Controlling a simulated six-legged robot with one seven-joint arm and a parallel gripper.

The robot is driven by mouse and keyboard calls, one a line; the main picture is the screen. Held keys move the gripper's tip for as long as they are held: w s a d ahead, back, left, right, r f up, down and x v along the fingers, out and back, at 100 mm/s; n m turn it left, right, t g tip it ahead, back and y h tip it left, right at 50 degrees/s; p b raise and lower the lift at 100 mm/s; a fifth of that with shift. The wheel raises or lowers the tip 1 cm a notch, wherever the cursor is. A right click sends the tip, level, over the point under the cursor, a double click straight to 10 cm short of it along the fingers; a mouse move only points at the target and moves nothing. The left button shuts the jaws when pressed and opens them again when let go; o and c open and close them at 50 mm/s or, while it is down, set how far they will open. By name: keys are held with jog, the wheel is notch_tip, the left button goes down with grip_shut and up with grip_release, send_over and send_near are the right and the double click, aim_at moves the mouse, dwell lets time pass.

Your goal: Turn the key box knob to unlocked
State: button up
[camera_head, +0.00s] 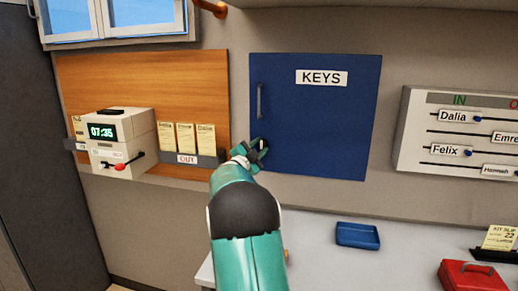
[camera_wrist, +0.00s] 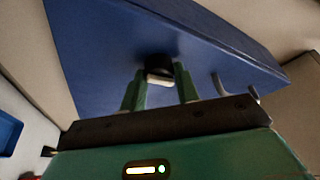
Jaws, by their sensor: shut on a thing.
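The blue key box (camera_head: 315,115) hangs on the wall with a white KEYS label and a vertical handle at its left edge. My gripper (camera_head: 254,148) is at the box's lower left, below the handle. In the wrist view, the knob (camera_wrist: 157,64) shows as a dark round piece with a pale part on the blue door. The two green fingers of my gripper (camera_wrist: 160,82) are shut on the knob, one on each side. In the head view my gripper mostly hides the knob. I cannot read which way the knob is turned.
A time clock (camera_head: 120,145) and card slots (camera_head: 187,140) are on the wooden board at left. An IN/OUT name board (camera_head: 460,130) is at right. A blue tray (camera_head: 358,235) and a red box (camera_head: 470,276) lie on the counter below.

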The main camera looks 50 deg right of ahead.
dwell(0.3)
jog(key=o, duration=1)
jog(key=shift+a, duration=0.1)
jog(key=v, duration=1.3)
jog(key=shift+a, duration=0.35)
